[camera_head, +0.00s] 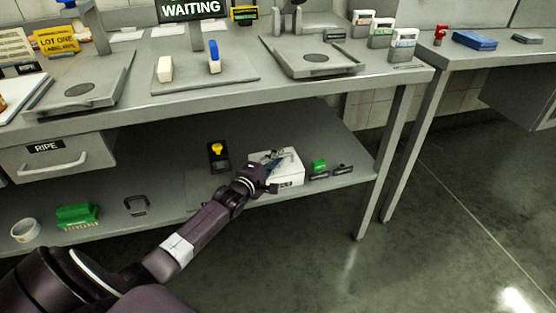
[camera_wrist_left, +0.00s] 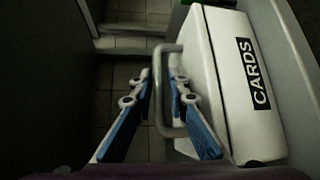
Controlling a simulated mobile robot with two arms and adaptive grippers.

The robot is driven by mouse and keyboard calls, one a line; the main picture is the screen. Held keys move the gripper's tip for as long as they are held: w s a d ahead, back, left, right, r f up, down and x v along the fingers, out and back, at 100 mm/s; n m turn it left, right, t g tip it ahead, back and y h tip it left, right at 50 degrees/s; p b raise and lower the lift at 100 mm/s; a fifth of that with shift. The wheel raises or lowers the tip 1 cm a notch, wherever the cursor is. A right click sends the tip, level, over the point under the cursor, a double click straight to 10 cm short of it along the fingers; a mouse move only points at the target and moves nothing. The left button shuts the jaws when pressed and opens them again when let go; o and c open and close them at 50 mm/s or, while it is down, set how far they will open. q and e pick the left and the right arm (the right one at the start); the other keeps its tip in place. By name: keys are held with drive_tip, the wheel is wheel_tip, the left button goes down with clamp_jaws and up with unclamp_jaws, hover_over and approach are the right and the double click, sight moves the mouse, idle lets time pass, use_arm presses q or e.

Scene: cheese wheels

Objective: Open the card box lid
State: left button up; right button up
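The card box (camera_head: 290,179) is a white box on the lower shelf of the bench. In the left wrist view the box (camera_wrist_left: 215,85) shows a black CARDS label (camera_wrist_left: 253,75) and a grey bar handle (camera_wrist_left: 159,90) on its side. The box looks shut. My left gripper (camera_head: 268,171) reaches in from the left and covers part of the box in the head view. In the wrist view the blue-padded fingers of this gripper (camera_wrist_left: 163,82) are apart, one on each side of the handle bar. Contact with the bar cannot be told. My right gripper is not in view.
A black device with a yellow knob (camera_head: 217,149) stands left of the box. A green item (camera_head: 319,166) and a dark handle-like piece (camera_head: 344,169) lie to its right. The bench top (camera_head: 215,92) overhangs the shelf, and a bench leg (camera_head: 384,165) stands at the right.

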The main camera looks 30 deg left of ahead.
use_arm(q)
drive_tip(key=shift+w, duration=0.35)
drive_tip(key=shift+c, duration=0.2)
clamp_jaws()
